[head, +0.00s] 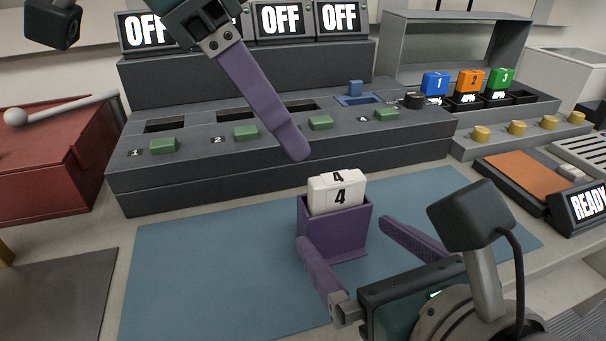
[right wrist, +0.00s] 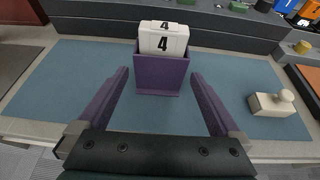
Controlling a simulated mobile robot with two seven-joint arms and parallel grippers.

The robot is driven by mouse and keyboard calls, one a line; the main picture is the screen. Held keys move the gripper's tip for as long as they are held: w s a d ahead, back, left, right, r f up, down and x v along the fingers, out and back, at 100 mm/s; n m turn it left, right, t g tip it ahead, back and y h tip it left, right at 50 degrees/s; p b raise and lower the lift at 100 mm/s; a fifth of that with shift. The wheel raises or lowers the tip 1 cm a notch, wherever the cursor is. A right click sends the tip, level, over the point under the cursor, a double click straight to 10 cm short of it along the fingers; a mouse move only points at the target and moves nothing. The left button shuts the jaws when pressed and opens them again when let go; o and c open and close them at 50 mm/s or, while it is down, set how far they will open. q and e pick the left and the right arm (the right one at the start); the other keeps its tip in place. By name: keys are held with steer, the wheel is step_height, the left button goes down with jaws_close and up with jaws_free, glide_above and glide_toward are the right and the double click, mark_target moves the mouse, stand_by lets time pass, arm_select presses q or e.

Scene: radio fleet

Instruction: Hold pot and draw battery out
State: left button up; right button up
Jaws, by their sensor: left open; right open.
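The purple pot (head: 335,230) stands on the blue mat (head: 190,260), also seen in the right wrist view (right wrist: 160,75). The white battery (head: 338,195) marked 4 sits in it with its upper part above the rim; its lower part is hidden. My right gripper (head: 344,234) is open, its purple fingers apart and pointing at the pot; in the right wrist view (right wrist: 160,75) the pot lies ahead between the fingertips, with gaps on both sides. My left gripper (head: 292,150) hangs above and behind the pot, open and empty; only one finger shows clearly.
A dark console (head: 290,165) with numbered slots and green buttons stands behind the mat, under OFF screens. Blue, orange and green batteries (head: 470,82) stand at the back right. A beige knobbed block (right wrist: 272,103) sits on the mat's right. A red box (head: 50,150) is at left.

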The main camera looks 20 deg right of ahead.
mark_target(323, 211)
steer(key=x, duration=0.9)
steer(key=shift+r, duration=0.15)
steer(key=c, duration=1)
steer(key=shift+c, duration=0.2)
stand_by(0.6)
